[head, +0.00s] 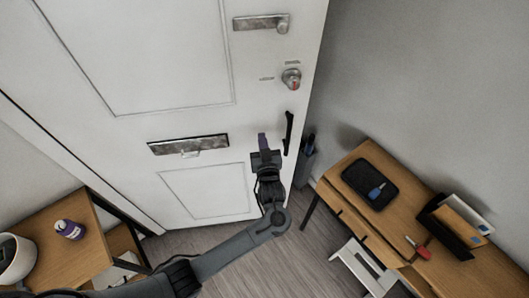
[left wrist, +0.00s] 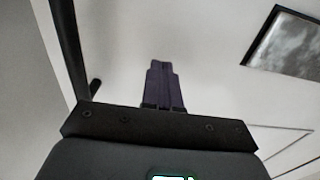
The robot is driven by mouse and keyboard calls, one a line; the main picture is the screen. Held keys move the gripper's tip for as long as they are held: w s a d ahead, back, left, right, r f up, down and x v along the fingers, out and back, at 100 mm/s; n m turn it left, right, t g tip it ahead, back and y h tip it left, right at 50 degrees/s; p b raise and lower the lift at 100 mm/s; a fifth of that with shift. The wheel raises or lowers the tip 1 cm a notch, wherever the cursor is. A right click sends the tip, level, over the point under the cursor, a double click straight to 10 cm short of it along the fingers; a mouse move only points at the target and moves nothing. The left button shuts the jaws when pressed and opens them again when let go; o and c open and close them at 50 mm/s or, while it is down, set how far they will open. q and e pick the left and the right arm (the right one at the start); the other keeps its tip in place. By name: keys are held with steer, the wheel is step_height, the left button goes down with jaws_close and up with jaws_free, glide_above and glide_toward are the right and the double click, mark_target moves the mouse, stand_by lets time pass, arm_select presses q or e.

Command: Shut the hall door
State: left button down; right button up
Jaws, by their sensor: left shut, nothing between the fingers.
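The white hall door (head: 185,130) fills the upper left of the head view, and its panel also shows in the left wrist view (left wrist: 200,40). Its right edge stands against the grey wall behind; I cannot tell exactly how far it is ajar. A black upright pull handle (head: 288,133) is near that edge, and it shows as a dark bar in the left wrist view (left wrist: 68,45). My left gripper (head: 262,142) is shut and empty, in front of the door just left of the handle. Its purple fingers (left wrist: 163,84) point toward the door; contact cannot be judged. My right gripper is not in view.
A metal latch (head: 261,23), a round lock (head: 291,79) and a mail slot (head: 188,145) are on the door. A wooden desk (head: 350,205) stands right, with a white stool (head: 365,268) beside it. A wooden side table (head: 75,255) stands lower left.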

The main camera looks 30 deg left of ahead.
arm_select(q)
steer(key=shift+x, duration=1.4)
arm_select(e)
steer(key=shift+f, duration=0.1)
